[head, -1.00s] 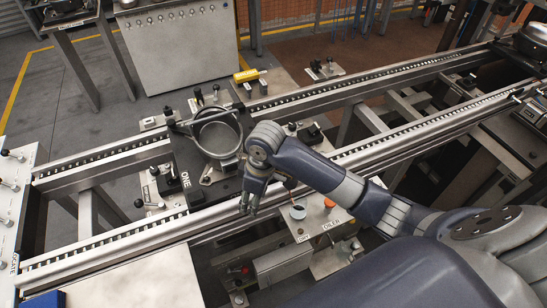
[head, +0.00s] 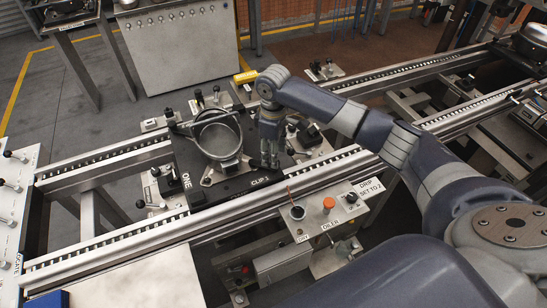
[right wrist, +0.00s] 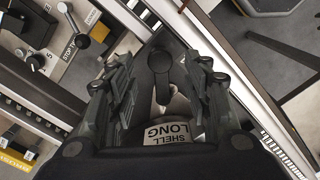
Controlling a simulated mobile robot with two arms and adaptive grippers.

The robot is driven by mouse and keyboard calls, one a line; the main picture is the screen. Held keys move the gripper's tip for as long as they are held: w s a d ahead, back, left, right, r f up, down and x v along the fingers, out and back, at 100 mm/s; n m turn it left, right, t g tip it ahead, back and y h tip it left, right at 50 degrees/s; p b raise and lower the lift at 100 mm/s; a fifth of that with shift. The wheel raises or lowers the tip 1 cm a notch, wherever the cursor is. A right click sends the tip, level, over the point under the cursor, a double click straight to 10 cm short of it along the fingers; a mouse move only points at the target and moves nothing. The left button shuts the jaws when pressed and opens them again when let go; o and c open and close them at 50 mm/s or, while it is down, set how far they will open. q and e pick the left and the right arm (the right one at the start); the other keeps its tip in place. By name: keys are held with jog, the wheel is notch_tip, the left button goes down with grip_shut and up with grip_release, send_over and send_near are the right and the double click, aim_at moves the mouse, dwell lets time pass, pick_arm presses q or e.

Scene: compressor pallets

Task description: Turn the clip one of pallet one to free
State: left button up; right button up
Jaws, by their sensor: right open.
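Pallet one (head: 180,162) is a dark plate marked ONE, sitting across the two rails in the head view. A grey metal shell (head: 218,137) with a ring-like rim stands on it. The CLIP 1 label (head: 259,181) shows at the pallet's front right. My right gripper (head: 270,162) points down just behind that label and hides the clip there in the head view. In the right wrist view my right gripper (right wrist: 161,72) is open. A dark lever with a round end (right wrist: 161,64), which looks like clip one, lies between its fingers. My left gripper is not in view.
The oiler box (head: 325,215) with a black knob and a red button stands in front of the front rail (head: 110,237). A SHELL LONG label (right wrist: 168,135) shows between the fingers in the right wrist view. Several black-knobbed fixtures surround the pallet.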

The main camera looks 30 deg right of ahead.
jog(key=shift+f, duration=1.95)
grip_shut()
